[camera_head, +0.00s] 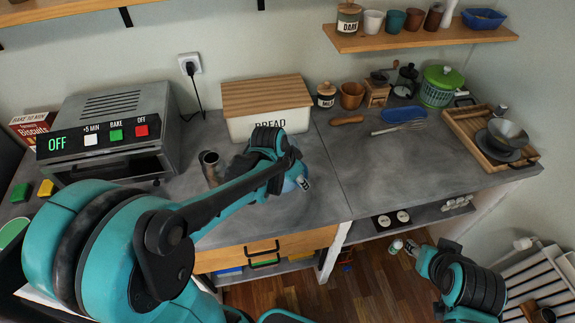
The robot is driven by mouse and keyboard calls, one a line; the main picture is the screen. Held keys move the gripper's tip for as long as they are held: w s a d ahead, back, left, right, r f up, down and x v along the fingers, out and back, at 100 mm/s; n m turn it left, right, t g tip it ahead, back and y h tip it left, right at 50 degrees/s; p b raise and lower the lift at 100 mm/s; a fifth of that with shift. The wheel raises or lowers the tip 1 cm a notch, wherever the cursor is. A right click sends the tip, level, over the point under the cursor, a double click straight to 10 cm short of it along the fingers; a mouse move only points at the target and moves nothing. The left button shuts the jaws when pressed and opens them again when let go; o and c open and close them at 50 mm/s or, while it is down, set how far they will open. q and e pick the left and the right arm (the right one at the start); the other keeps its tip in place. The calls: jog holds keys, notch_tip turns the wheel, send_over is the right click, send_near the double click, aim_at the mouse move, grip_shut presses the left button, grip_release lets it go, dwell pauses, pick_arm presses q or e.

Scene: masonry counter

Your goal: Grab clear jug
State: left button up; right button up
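A pale blue, see-through rounded thing (290,184) stands on the grey counter, mostly hidden behind my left arm; it may be the clear jug, but its handle and full shape do not show. My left gripper (301,182) is right at it, with one pale fingertip visible at its right side. The other finger is hidden, so I cannot tell whether the gripper is open or touching it. My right gripper (403,247) is low at the right, over the floor in front of the counter, with its fingertips apart and nothing between them.
A bread box (265,125) stands behind my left gripper. A toaster oven (115,130) and a dark metallic cup (211,168) are to the left. The counter's right-middle is mostly clear.

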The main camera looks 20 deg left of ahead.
pick_arm(q)
jog(key=x, duration=0.2)
jog(key=b+x, duration=0.1)
jog(key=x, duration=0.1)
jog(key=b+x, duration=0.1)
jog(key=x, duration=0.1)
jog(key=shift+w+d, duration=0.3)
jog(key=shift+w, duration=0.05)
jog(key=shift+s+r, duration=0.1)
grip_shut()
